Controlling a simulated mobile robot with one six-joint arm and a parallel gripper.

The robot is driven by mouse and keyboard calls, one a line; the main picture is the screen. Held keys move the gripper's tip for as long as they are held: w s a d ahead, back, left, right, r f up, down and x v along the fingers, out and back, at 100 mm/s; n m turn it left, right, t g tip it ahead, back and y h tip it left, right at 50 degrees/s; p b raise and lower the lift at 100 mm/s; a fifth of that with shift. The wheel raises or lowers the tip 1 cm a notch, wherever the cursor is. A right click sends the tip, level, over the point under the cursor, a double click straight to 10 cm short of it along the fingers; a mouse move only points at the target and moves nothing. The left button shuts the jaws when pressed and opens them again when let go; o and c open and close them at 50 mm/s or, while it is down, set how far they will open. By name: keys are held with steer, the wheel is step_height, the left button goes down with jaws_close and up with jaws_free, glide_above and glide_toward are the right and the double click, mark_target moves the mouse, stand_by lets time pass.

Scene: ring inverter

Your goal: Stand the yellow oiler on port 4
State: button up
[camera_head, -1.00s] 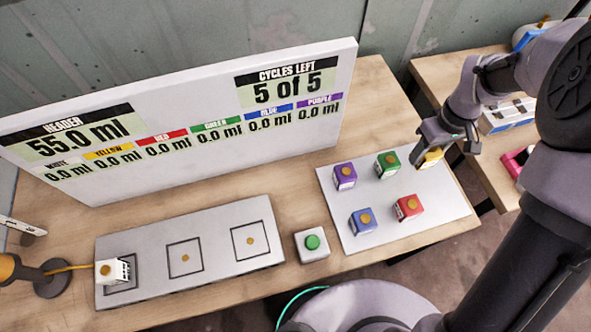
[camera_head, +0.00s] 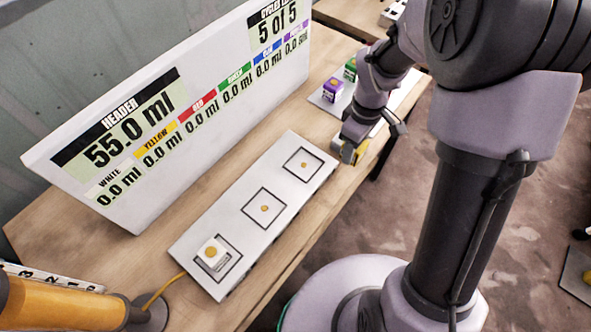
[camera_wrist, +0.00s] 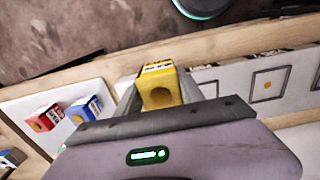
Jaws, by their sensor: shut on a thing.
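My gripper (camera_head: 348,152) is shut on the yellow oiler (camera_wrist: 162,88), which sits between the two fingers in the wrist view. In the head view only a small yellow part of it shows. The held oiler is near the right end of a long grey plate (camera_head: 230,243) with three outlined squares, each with a small brass dot or a block. A white oiler (camera_head: 211,251) stands on the square at the near left end. The middle square (camera_head: 265,209) and the far right square (camera_head: 303,165) are empty. I can read no port numbers on them.
A display board (camera_head: 150,110) stands behind the plate. A second light plate (camera_head: 318,98) holds purple (camera_head: 333,90) and green (camera_head: 350,69) oilers; red (camera_wrist: 44,117) and blue (camera_wrist: 84,108) ones show in the wrist view. An orange cylinder (camera_head: 60,304) is at the lower left.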

steer(key=b, duration=0.3)
glide_above(304, 165)
steer(key=shift+f, duration=0.7)
step_height(304, 165, down, 4)
steer(key=shift+r+b, duration=0.15)
steer(key=shift+b, duration=1)
steer(key=shift+r, duration=0.2)
steer(key=o, duration=1.5)
steer(key=shift+f, duration=0.15)
steer(key=shift+c, duration=0.2)
